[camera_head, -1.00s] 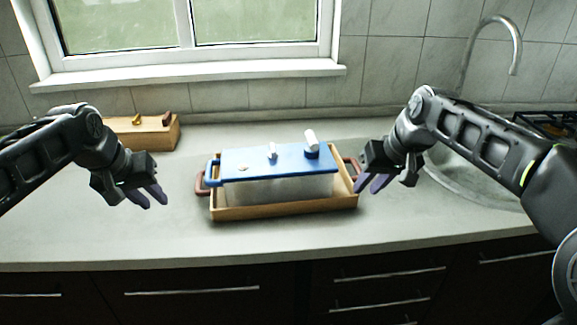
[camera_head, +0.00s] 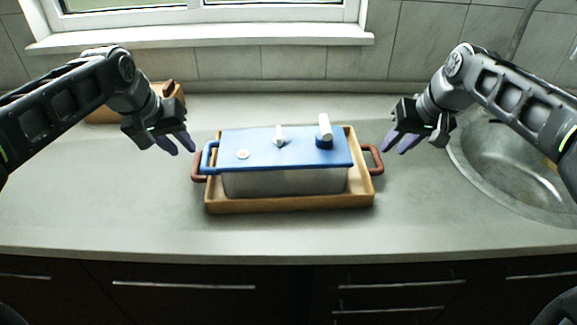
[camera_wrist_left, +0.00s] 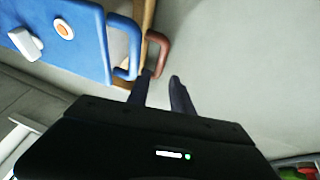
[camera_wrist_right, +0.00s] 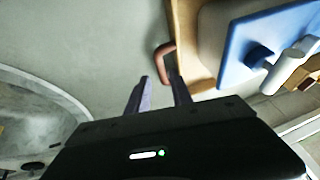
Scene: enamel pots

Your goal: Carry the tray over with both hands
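The wooden tray (camera_head: 290,204) lies on the counter, with a reddish-brown handle at each end. A pot (camera_head: 285,182) with a blue lid (camera_head: 245,142) sits in it. My left gripper (camera_head: 177,143) is open and empty, above and left of the tray's left handle (camera_head: 198,166). In the left wrist view that handle (camera_wrist_left: 160,50) is just beyond the fingertips. My right gripper (camera_head: 396,143) is open and empty, above and right of the right handle (camera_head: 376,160). In the right wrist view that handle (camera_wrist_right: 160,62) is just beyond the fingertips. Neither gripper visibly touches a handle.
A wooden box (camera_head: 105,113) stands at the back left, partly behind my left arm. A round metal sink (camera_head: 510,165) is at the right. The counter (camera_head: 110,215) in front and to the left of the tray is clear.

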